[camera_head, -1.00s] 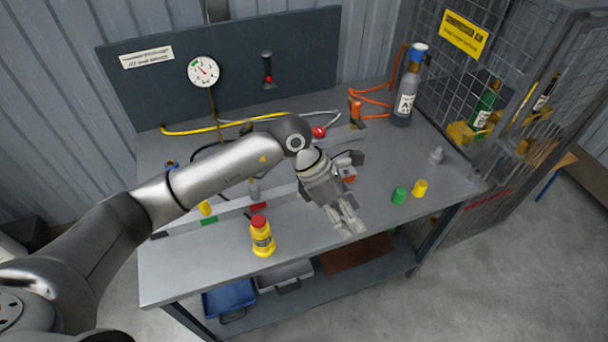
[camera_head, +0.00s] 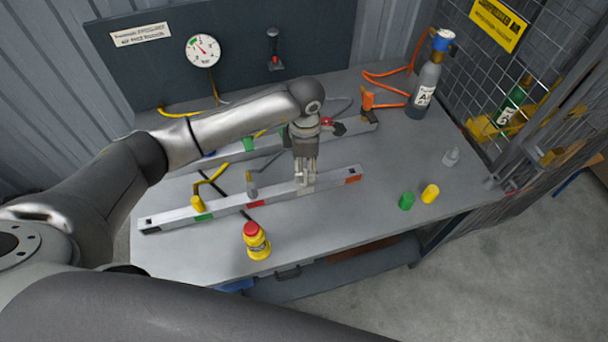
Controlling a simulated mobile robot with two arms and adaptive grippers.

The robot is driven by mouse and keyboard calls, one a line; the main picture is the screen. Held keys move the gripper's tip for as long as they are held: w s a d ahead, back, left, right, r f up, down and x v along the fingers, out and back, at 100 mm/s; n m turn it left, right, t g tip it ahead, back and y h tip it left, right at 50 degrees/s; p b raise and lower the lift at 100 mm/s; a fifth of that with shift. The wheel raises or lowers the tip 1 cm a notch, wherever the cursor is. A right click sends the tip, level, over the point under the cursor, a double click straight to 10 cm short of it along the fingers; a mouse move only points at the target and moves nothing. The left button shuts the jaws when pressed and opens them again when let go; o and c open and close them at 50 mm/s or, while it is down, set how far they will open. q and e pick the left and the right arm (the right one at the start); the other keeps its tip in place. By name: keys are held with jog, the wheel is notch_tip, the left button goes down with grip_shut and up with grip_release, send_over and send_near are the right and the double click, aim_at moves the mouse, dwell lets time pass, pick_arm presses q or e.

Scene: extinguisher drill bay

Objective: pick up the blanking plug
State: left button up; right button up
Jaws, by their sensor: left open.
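My left gripper (camera_head: 306,181) points down over the front metal rail (camera_head: 274,202), right of its middle, by a pale patch between the red and orange marks. It is open. I cannot tell whether anything sits between its fingers or whether they touch the rail. No part is labelled as the blanking plug. Small plug-like parts are a green cylinder (camera_head: 406,201) and a yellow cylinder (camera_head: 430,193) at the right front of the bench, and a grey stepped piece (camera_head: 451,156) further back. They stand apart from the gripper. My right gripper is not in view.
A yellow bottle with a red cap (camera_head: 256,242) stands at the front of the bench (camera_head: 345,221). A yellow connector (camera_head: 198,203) and a grey one (camera_head: 252,188) are at the front rail. A grey cylinder (camera_head: 427,85) stands back right, near the mesh cage (camera_head: 465,95).

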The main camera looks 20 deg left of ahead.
pick_arm(q)
jog(key=shift+w+f+p, duration=0.1)
jog(key=shift+f+p, duration=0.2)
jog(key=shift+f, duration=0.1)
jog(key=f+p, duration=0.1)
jog(key=f, duration=0.2)
jog(key=shift+a+f+p, duration=0.2)
jog(key=shift+p, duration=0.15)
jog(key=shift+f, duration=0.6)
jog(key=shift+w, duration=0.1)
jog(key=shift+c, duration=1.7)
jog(key=c, duration=0.5)
jog(key=shift+c, duration=1.1)
grip_shut()
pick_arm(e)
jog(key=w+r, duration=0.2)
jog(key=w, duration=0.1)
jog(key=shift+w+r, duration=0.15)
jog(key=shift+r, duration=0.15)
